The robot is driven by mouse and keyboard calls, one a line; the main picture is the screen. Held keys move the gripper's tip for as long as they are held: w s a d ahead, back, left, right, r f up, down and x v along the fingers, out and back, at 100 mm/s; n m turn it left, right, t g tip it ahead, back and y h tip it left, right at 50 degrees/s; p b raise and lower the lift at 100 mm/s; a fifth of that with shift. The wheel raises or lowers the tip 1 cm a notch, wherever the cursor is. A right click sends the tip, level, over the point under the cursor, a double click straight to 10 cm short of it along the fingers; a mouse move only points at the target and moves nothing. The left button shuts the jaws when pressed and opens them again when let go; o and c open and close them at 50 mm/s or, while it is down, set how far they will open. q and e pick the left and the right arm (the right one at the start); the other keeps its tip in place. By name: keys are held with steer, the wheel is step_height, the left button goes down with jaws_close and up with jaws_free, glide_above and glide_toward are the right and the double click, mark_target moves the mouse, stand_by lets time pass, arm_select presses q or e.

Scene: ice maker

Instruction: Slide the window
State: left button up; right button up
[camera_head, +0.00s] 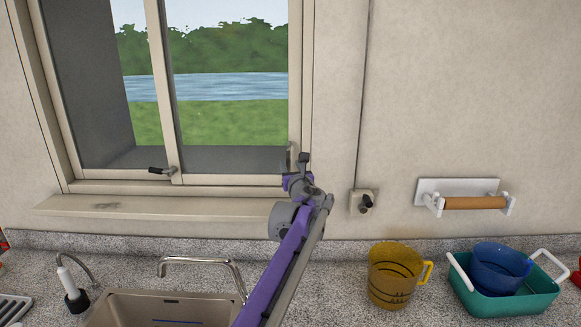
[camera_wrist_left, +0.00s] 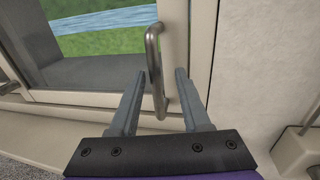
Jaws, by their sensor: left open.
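The window (camera_head: 170,100) is set in a beige frame in the wall, with an upright bar (camera_head: 160,90) between its two panes. A metal bar handle (camera_wrist_left: 155,75) stands upright on the right edge of the right sash (camera_wrist_left: 175,30). My left gripper (camera_head: 303,162) is at the lower right corner of the window in the head view. In the left wrist view my left gripper (camera_wrist_left: 160,76) is open, with the handle showing between its two fingers. I cannot tell whether either finger touches it. A dark latch (camera_head: 160,170) sits at the bottom middle. My right gripper is out of view.
A beige sill (camera_head: 150,207) runs under the window, above a sink (camera_head: 150,310) with a curved faucet (camera_head: 195,262). A yellow jug (camera_head: 393,277) and a green basin (camera_head: 505,303) holding a blue bowl (camera_head: 497,266) stand on the counter. A roll holder (camera_head: 466,200) juts from the wall.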

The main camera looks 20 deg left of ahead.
arm_select(q)
steer(key=b+v, duration=0.1)
steer(key=v, duration=0.8)
steer(key=shift+s+b, duration=0.3)
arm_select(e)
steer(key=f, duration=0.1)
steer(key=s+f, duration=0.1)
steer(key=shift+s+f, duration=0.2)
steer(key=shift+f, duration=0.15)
arm_select(q)
steer(key=shift+d, duration=0.15)
